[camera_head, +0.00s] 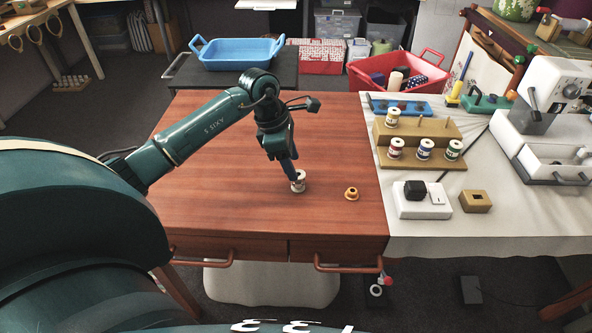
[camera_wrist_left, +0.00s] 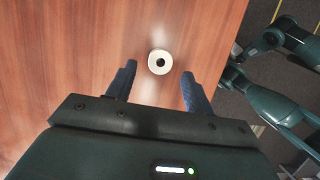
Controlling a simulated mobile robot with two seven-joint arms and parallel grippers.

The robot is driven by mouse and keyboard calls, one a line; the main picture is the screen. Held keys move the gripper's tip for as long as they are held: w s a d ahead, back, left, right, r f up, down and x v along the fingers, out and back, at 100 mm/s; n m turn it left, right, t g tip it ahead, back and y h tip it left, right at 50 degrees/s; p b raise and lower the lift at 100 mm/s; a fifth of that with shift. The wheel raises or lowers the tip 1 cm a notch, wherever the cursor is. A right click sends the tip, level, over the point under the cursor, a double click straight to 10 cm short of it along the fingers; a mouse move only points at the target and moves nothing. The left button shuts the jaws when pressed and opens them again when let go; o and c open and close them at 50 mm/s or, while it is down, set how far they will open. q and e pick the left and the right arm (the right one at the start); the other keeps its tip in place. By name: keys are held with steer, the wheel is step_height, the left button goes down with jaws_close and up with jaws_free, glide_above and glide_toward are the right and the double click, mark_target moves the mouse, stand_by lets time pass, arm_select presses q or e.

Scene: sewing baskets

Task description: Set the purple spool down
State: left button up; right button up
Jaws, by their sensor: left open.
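A spool (camera_head: 299,186) with cream ends stands upright on the brown wooden table (camera_head: 220,190), right of the table's middle. Its thread colour is hard to make out. My left gripper (camera_head: 293,174) points down just over it and partly covers it. In the left wrist view the spool's round pale top with a dark hole (camera_wrist_left: 160,62) shows beyond and between the two blue fingertips. The fingers of my left gripper (camera_wrist_left: 159,72) are open, with a gap on both sides of the spool. My right gripper does not show.
A small orange-brown flanged piece (camera_head: 351,194) lies to the right. A stepped wooden rack (camera_head: 440,133) holds several spools on the white-covered table. A white sewing machine (camera_head: 545,115) stands far right and a blue tray (camera_head: 237,54) behind. The brown table's left part is clear.

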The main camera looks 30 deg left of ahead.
arm_select(q)
steer(key=v, duration=0.8)
steer(key=s+d+f+n+h, duration=0.15)
steer(key=d+h, duration=0.25)
steer(key=d, duration=0.5)
steer(key=s+d+f+h, duration=0.25)
steer(key=d+h, duration=0.25)
steer(key=d, duration=0.3)
steer(key=s+d+r+n+t+h, duration=0.1)
steer(key=d+r+n+t+h, duration=0.3)
steer(key=n, duration=0.4)
steer(key=s+d+r+n+t+h, duration=0.1)
steer(key=s+d+n+t+h, duration=0.1)
steer(key=d+n+t, duration=0.35)
steer(key=s+a+f+n+y, duration=0.1)
steer(key=s+f+n+y, duration=0.2)
steer(key=n, duration=0.7)
steer(key=s+a+f+n+y, duration=0.2)
steer(key=f+n+y, duration=0.3)
steer(key=f+n, duration=0.3)
steer(key=s+a+f+n+y, duration=0.1)
steer(key=s+f+n+y, duration=0.3)
steer(key=n, duration=0.8)
step_height(320, 180, down, 2)
steer(key=shift+s+a+f+y, duration=0.2)
steer(key=shift+s+a+y, duration=0.1)
steer(key=shift+a+y, duration=0.15)
